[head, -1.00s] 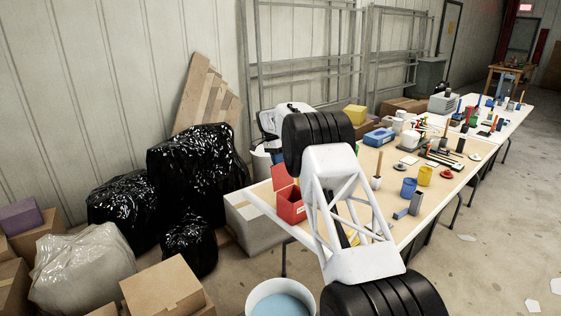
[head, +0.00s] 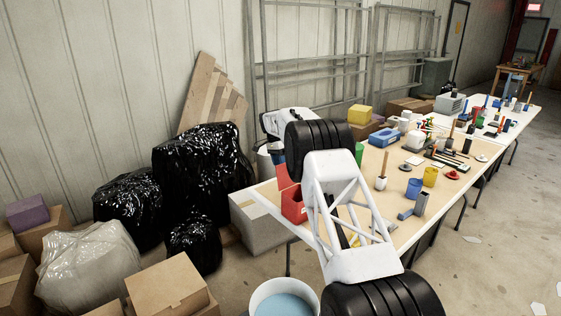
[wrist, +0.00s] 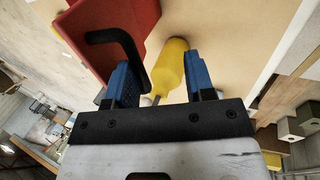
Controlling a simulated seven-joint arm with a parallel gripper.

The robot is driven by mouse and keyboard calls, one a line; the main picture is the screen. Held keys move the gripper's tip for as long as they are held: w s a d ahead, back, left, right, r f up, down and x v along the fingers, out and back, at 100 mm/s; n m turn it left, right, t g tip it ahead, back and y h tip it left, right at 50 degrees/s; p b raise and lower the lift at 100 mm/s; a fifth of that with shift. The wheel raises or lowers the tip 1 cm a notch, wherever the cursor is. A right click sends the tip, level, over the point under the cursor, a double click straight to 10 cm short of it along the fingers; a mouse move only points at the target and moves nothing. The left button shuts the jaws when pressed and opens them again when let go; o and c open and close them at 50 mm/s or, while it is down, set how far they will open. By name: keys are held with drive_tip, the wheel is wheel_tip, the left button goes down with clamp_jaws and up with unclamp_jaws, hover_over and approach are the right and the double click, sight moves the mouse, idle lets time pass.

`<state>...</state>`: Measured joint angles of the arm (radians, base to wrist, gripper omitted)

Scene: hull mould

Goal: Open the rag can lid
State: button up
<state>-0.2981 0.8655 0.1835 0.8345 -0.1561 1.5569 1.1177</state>
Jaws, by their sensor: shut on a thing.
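The red rag can (head: 293,208) stands on the near left end of the table, partly behind my arm. Its red lid (head: 285,177) stands tilted up above the body. In the wrist view, a red part of the can (wrist: 105,22) fills the upper left, and a bent black handle (wrist: 128,45) reaches from it between my fingers. My gripper (wrist: 160,74) has blue fingers that stand apart around the handle, which lies close to the left finger. In the head view, the blue of my gripper (head: 278,157) shows just above the lid; the grip itself is hidden.
A yellow bottle-like thing (wrist: 172,65) lies beyond the fingers. A brush-like tool (head: 381,178), a blue cup (head: 413,188) and a yellow cup (head: 430,177) stand right of the can. Black bags (head: 200,175) and a grey box (head: 260,222) are to the left.

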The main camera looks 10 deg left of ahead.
drive_tip(key=shift+a+r, duration=0.1)
drive_tip(key=v, duration=0.7)
drive_tip(key=shift+r, duration=0.25)
drive_tip(key=shift+w+r, duration=0.1)
idle(0.4)
